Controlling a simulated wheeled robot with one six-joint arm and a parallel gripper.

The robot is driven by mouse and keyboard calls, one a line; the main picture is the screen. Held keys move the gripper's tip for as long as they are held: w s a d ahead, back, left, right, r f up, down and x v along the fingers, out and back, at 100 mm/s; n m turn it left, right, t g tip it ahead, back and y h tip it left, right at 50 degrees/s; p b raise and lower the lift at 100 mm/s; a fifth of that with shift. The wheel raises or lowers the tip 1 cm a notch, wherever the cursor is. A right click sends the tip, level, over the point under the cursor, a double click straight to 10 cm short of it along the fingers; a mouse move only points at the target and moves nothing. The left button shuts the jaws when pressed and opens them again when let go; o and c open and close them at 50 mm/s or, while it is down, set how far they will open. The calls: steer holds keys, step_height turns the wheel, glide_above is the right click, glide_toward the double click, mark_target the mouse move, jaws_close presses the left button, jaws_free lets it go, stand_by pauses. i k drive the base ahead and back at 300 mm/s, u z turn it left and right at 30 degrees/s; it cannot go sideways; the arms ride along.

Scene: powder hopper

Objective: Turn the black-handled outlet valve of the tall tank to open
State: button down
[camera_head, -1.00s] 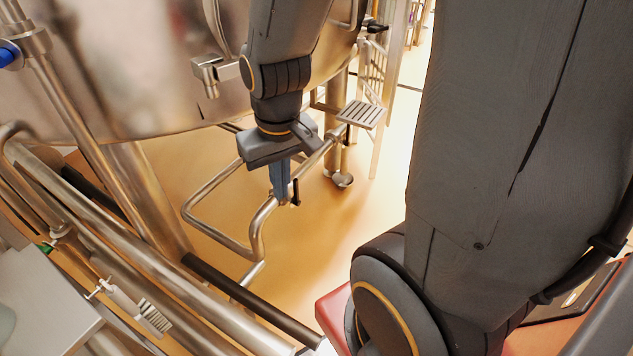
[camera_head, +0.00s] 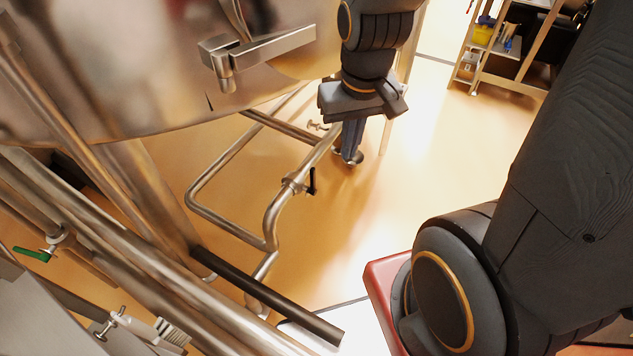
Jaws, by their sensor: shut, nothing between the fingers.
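The black-handled outlet valve (camera_head: 311,181) sits on a bent steel pipe under the tall tank (camera_head: 140,70). Its small black handle stands roughly upright beside the pipe in the picture. My gripper (camera_head: 349,155) is shut and empty. It points down to the upper right of the valve handle in the picture, apart from it. The handle and its steel body are in clear view, but I cannot tell their distance in depth from my fingers.
Steel pipes (camera_head: 225,225) loop around the valve. A dark-sleeved bar (camera_head: 265,295) crosses the lower middle. A green-handled valve (camera_head: 32,254) is at the lower left. A shelf rack (camera_head: 520,85) stands at the back right. Open floor (camera_head: 450,150) lies right of my gripper.

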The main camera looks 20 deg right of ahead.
mark_target(313, 191)
steer(key=k, duration=1.3)
steer(key=z, duration=0.55)
steer(key=i, duration=1.05)
steer(key=u, duration=0.3)
